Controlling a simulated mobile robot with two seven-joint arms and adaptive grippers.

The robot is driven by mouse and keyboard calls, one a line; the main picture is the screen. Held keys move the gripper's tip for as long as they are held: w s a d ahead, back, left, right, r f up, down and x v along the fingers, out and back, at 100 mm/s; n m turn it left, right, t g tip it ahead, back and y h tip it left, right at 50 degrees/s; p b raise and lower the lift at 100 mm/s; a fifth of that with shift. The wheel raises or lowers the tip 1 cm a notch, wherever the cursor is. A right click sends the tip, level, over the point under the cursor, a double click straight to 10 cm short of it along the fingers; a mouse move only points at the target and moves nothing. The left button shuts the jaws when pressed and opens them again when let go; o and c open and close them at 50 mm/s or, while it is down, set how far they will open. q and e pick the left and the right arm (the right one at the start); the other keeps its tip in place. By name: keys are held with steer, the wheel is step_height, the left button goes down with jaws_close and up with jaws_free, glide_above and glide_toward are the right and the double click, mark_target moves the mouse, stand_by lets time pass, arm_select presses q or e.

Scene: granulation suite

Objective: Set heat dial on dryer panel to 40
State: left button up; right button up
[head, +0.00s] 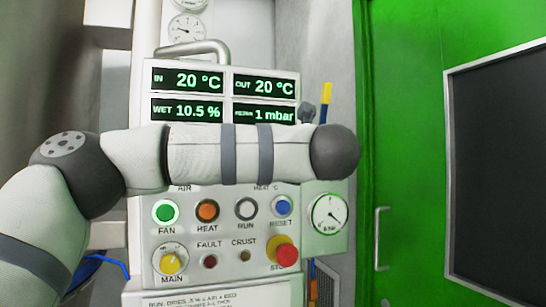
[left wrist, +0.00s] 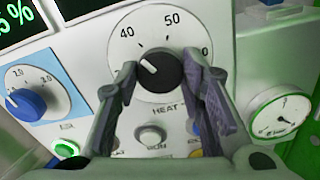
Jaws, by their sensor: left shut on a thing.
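The heat dial (left wrist: 160,72) is a black round knob on a white scale plate marked 40 and 50, with a further mark partly hidden at the right. Its white pointer line aims left and slightly up, on the low side of the 40 mark. My left gripper (left wrist: 156,75) is shut on the knob, one finger on each side. In the head view my left arm crosses the dryer panel (head: 222,191) and hides the dial and the gripper. My right gripper is in neither view.
The panel's displays (head: 222,97) read IN 20 °C and OUT 20 °C. Below the arm are a lit green FAN button (head: 165,212), an orange HEAT button (head: 207,211) and a red stop button (head: 285,254). A blue knob (left wrist: 26,104) sits left of the dial.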

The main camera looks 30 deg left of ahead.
arm_select(q)
steer(key=o, duration=1.1)
steer(key=shift+o, duration=0.2)
steer(key=v, duration=1.2)
